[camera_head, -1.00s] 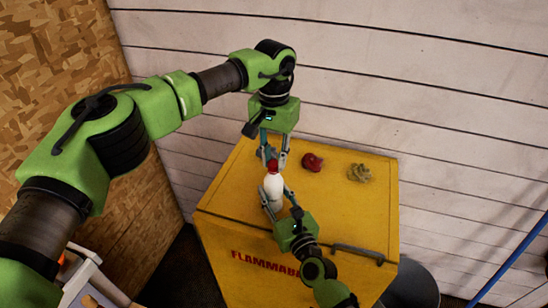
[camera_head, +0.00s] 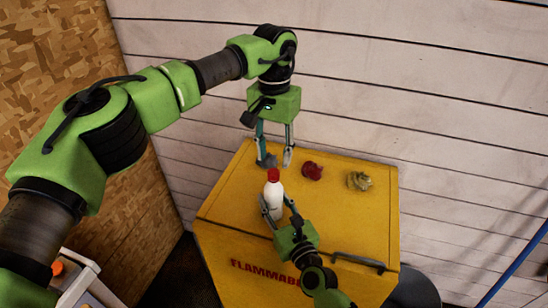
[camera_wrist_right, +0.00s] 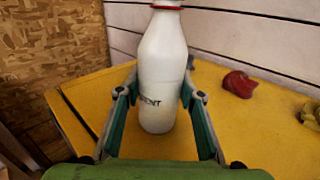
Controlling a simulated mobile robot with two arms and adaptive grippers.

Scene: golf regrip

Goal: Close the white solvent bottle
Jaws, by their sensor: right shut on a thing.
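The white solvent bottle (camera_head: 274,200) stands upright on the yellow cabinet, with a red cap (camera_head: 273,174) on its top. In the right wrist view the bottle (camera_wrist_right: 162,70) shows part of its lettering, and only the lower edge of the red cap (camera_wrist_right: 166,2) is in the picture. My right gripper (camera_head: 273,212) is shut on the bottle's body, one finger on each side. My left gripper (camera_head: 275,162) is open and empty, above and behind the bottle, with its fingers apart and clear of the cap.
The yellow cabinet (camera_head: 340,225) has red lettering on its front and a dark handle (camera_head: 358,257). A crumpled red thing (camera_head: 312,171) and a crumpled yellowish thing (camera_head: 359,181) lie on its top, right of the bottle. A white plank wall (camera_head: 420,90) stands behind.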

